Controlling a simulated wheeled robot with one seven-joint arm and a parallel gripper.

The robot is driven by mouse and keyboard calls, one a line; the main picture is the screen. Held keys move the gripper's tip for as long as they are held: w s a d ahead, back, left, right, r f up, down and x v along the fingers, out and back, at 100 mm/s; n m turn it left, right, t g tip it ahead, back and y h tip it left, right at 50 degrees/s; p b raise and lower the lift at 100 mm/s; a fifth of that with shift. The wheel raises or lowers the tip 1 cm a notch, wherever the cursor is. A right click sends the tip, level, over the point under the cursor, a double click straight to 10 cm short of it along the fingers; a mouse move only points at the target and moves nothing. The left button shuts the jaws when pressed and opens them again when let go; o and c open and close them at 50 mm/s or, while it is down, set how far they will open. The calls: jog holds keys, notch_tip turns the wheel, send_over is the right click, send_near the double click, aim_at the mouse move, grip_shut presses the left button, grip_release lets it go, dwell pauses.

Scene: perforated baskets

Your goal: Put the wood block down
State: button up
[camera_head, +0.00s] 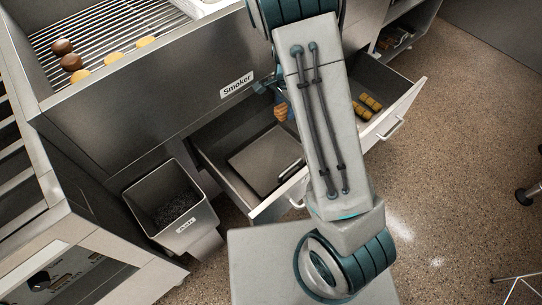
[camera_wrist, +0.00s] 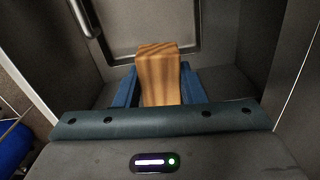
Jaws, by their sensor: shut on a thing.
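The wood block (camera_wrist: 158,75) is striped brown and stands between the two blue fingers of my gripper (camera_wrist: 158,88) in the wrist view. My gripper is shut on it. In the head view the block (camera_head: 281,111) shows as a small brown piece at the left edge of my arm, above the open drawer (camera_head: 225,128). My arm hides most of the gripper (camera_head: 268,88) there. In the wrist view the block is over the drawer interior, with a flat panel beyond it. I cannot tell whether the block touches the drawer floor.
The open drawer holds a dark lid-like panel (camera_head: 262,163) with a handle. A second open drawer (camera_head: 408,92) at right holds several wood pieces (camera_head: 367,106). The smoker grill (camera_head: 110,35) carries several food items. A bin of dark pellets (camera_head: 172,208) hangs at left.

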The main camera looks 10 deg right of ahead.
jog(key=m, duration=0.3)
jog(key=f+m+p, duration=0.1)
jog(key=shift+s+a+f+m, duration=0.1)
jog(key=shift+s+a+m, duration=0.05)
jog(key=shift+s+m, duration=0.15)
jog(key=m, duration=0.1)
jog(key=f+m, duration=0.1)
jog(key=m, duration=0.1)
jog(key=m+p, duration=0.1)
jog(key=shift+s+f+m, duration=0.15)
jog(key=shift+s+m, duration=0.15)
jog(key=shift+s, duration=0.05)
jog(key=m, duration=0.2)
jog(key=f+m, duration=0.1)
jog(key=m, duration=0.1)
jog(key=shift+s+f+p, duration=0.1)
jog(key=shift+s+p, duration=0.3)
jog(key=f+m, duration=0.1)
jog(key=m, duration=0.2)
jog(key=b, duration=0.3)
send_over(258, 169)
jog(key=shift+m, duration=0.4)
notch_tip(258, 169, down, 7)
jog(key=shift+f, duration=0.1)
jog(key=shift+f+b, duration=1.05)
jog(key=shift+f, duration=0.9)
jog(key=shift+f, duration=0.1)
